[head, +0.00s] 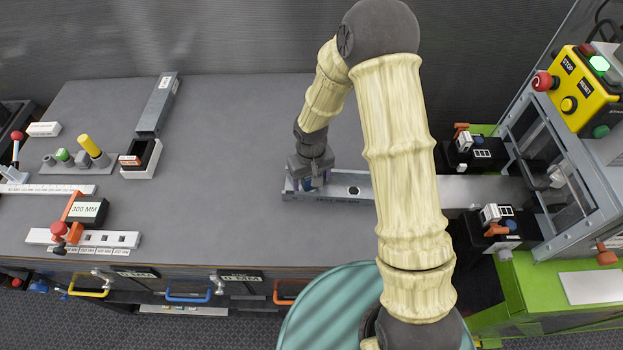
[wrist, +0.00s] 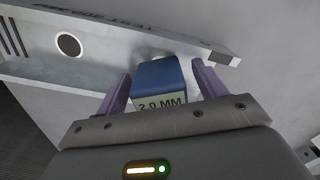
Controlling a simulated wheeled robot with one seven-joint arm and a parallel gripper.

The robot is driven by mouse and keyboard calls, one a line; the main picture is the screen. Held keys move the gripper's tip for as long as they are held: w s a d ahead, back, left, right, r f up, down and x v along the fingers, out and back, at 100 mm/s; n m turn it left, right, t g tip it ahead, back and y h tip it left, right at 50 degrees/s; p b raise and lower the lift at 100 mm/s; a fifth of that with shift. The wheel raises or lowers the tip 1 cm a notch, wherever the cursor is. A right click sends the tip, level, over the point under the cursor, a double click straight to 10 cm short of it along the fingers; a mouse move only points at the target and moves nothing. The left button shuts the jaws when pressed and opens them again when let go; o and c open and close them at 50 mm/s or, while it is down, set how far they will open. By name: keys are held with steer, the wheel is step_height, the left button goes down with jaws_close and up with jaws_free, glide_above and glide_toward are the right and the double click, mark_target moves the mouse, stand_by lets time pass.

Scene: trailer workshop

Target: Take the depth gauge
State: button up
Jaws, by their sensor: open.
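A blue block (wrist: 158,75) with a pale label reading 2.0 MM stands between the two purple fingers of my gripper (wrist: 162,72) in the wrist view. It is the only gauge-like piece at my gripper; no wording on it says depth gauge. The fingers are open, one on each side of the block, with a visible gap at least on the right. In the head view my gripper (head: 308,184) points down at the left end of a long grey bar (head: 335,190). The block is mostly hidden there by my gripper. The bar has a round hole (wrist: 69,44) beside the block.
The grey bench (head: 220,190) is clear left of my gripper. Further left are a stop marked 300 MM (head: 88,211), a small rack with a yellow-topped piece (head: 92,146) and a dark open box (head: 142,157). A guarded machine (head: 565,170) with black clamps stands at the right.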

steer(key=c, duration=1.3)
steer(key=shift+o, duration=0.2)
step_height(320, 180, up, 10)
steer(key=shift+r+b, duration=0.1)
steer(key=shift+b, duration=0.9)
